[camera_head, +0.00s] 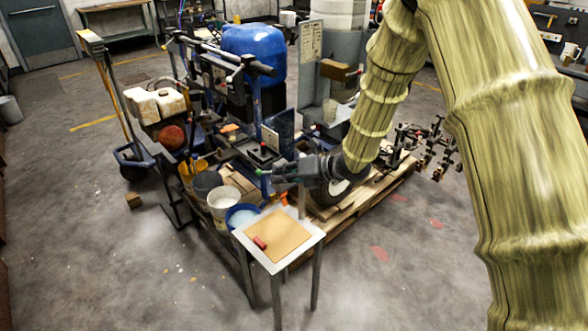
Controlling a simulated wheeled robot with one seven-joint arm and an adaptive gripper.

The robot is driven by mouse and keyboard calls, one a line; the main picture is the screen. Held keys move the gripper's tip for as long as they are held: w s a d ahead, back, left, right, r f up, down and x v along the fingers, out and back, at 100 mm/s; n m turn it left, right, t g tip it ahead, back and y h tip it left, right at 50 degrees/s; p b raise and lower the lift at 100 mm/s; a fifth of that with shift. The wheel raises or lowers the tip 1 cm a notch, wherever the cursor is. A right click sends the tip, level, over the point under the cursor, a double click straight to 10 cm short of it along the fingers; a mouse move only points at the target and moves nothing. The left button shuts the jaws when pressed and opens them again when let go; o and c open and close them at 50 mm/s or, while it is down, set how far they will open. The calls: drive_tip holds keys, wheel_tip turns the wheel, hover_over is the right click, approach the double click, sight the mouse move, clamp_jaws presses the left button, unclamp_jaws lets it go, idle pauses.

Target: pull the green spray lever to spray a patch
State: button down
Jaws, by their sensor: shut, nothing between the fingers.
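A line striper machine with a blue tank (254,52) stands on a wooden pallet in the middle of the head view. A small green piece (261,172), which looks like the spray lever, shows just left of my gripper's tip. My gripper (272,176) is dark grey, points left and is shut, with nothing held. It is at the lever or very close to it; I cannot tell whether they touch. The lever's far side and its mount are hard to make out. The gripper hides part of the machine behind it.
A hand truck (112,100) stands left.

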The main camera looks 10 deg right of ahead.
sight(266, 172)
drive_tip(key=shift+p+x, duration=0.65)
drive_tip(key=shift+x, duration=1.45)
drive_tip(key=shift+f, duration=0.2)
